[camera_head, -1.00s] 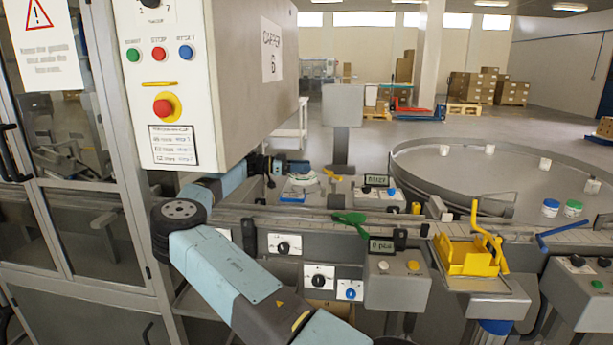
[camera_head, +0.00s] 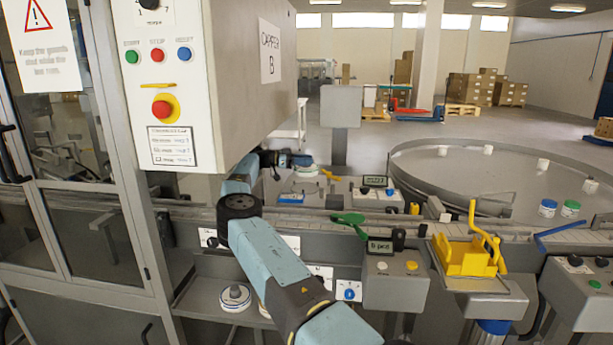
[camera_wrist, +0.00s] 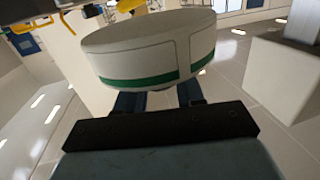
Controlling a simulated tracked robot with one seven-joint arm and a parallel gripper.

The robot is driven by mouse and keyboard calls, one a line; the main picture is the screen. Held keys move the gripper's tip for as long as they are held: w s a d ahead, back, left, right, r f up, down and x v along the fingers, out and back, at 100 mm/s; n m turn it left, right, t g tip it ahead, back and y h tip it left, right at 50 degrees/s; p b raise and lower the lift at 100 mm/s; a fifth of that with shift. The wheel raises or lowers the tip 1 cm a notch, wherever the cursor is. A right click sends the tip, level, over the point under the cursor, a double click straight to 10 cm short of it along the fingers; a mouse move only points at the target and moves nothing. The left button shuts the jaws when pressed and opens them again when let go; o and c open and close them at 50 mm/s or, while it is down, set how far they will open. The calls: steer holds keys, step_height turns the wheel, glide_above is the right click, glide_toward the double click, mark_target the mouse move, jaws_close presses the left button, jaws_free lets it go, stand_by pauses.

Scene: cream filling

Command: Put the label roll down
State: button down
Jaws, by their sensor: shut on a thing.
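The label roll (camera_wrist: 150,48) fills the upper middle of the wrist view. It is a thick white disc with a green band around its lower edge. My gripper (camera_wrist: 160,98) is shut on it, with its two dark blue fingers beneath the roll's near side. In the head view my arm reaches past the capper cabinet, and its dark end lies over the far side of the line. The held roll cannot be made out for certain there. A white disc (camera_head: 303,181) shows just below the arm's end; I cannot tell whether they touch.
The capper cabinet (camera_head: 245,75) stands close on the left of the arm. Another white roll (camera_head: 235,297) lies on the lower shelf. A green scoop-like piece (camera_head: 349,220), a yellow fixture (camera_head: 465,257) and a large round table (camera_head: 430,170) are to the right.

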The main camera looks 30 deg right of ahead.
mark_target(305, 174)
steer(key=shift+a+f, duration=0.1)
steer(key=shift+f, duration=3.05)
steer(key=shift+f, duration=0.1)
steer(key=c, duration=0.7)
jaws_free()
